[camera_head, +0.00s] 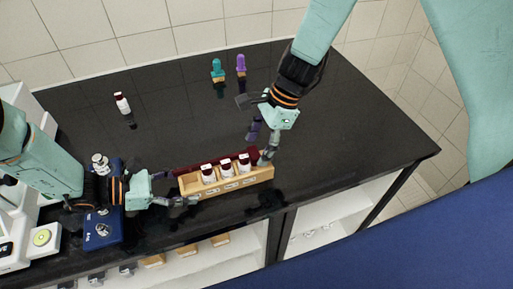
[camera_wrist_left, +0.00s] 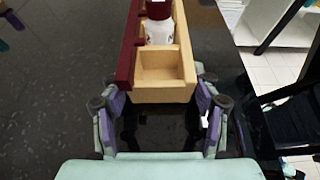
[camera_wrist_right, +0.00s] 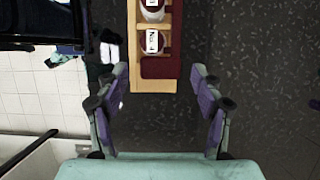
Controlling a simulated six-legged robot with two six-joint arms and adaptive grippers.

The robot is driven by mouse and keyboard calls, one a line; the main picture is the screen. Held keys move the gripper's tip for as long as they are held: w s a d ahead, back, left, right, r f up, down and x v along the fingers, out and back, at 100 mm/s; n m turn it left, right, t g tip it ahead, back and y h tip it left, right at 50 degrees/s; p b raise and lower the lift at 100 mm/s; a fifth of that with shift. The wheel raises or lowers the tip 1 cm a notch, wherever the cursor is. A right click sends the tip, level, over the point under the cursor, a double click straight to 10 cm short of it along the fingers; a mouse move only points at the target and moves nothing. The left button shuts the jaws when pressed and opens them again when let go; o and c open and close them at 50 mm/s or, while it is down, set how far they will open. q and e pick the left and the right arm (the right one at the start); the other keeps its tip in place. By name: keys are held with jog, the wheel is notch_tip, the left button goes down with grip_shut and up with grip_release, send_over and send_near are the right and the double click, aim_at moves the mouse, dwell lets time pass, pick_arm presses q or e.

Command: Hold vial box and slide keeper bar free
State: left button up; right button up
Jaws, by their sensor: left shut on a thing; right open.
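The vial box (camera_head: 226,185) is a long wooden tray on the black bench. Three white vials with dark red caps (camera_head: 225,168) stand in it, and its left-end compartment is empty (camera_wrist_left: 164,65). The dark red keeper bar (camera_head: 190,168) lies along the box's back side; it also shows in the left wrist view (camera_wrist_left: 127,45). My left gripper (camera_head: 182,192) is shut on the box's left end, with a finger on each side. My right gripper (camera_head: 262,142) is open at the right end.
A lone vial (camera_head: 122,103) stands at the back left. A teal item (camera_head: 217,70) and a purple item (camera_head: 241,65) stand at the back. A blue device (camera_head: 103,230) is at the left, beside my left arm. The bench's right part is clear.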

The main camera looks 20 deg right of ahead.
jog(key=shift+x, duration=0.8)
jog(key=shift+c, duration=0.2)
grip_shut()
